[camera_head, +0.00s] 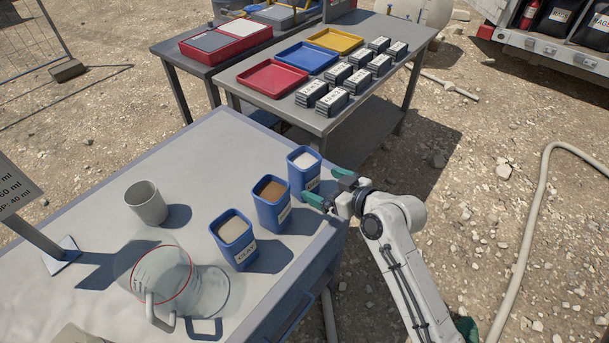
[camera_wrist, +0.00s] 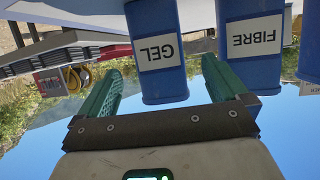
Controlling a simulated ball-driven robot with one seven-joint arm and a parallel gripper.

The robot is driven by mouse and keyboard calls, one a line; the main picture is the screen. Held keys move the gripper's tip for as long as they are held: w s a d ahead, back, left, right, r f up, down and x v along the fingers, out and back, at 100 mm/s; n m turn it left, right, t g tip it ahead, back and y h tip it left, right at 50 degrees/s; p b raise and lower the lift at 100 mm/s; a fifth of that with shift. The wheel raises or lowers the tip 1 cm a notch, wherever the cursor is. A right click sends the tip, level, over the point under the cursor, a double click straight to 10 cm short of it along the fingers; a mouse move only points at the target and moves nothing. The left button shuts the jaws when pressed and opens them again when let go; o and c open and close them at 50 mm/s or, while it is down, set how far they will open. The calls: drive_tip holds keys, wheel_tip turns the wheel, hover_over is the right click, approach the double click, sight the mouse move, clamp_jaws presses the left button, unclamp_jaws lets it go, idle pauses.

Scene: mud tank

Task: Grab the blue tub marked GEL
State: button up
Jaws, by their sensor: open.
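The blue GEL tub (camera_head: 299,180) stands upright at the far end of a row of three blue tubs near the table's right edge. It has white contents, and its label is partly hidden in the head view. The wrist view is upside down and shows the GEL tub (camera_wrist: 160,80) label clearly, lined up with the gap between my fingers. My gripper (camera_head: 326,186) is open, with green fingers close to the tub's label side. It also shows in the wrist view (camera_wrist: 162,66). I cannot tell whether a finger touches the tub.
The blue FIBRE tub (camera_wrist: 253,50) is the middle tub (camera_head: 268,208), close beside the GEL tub. The CLAY tub (camera_head: 230,238) is nearest. A grey cup (camera_head: 146,205) and clear jug (camera_head: 158,278) stand to the left. Another table (camera_head: 250,100) with trays and labelled blocks lies behind.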

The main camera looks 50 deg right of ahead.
drive_tip(key=shift+p+x, duration=0.65)
drive_tip(key=shift+x, duration=3.65)
drive_tip(key=shift+s+d+f, duration=0.1)
drive_tip(key=shift+s, duration=0.05)
drive_tip(key=shift+c, duration=0.5)
drive_tip(key=c, duration=1.2)
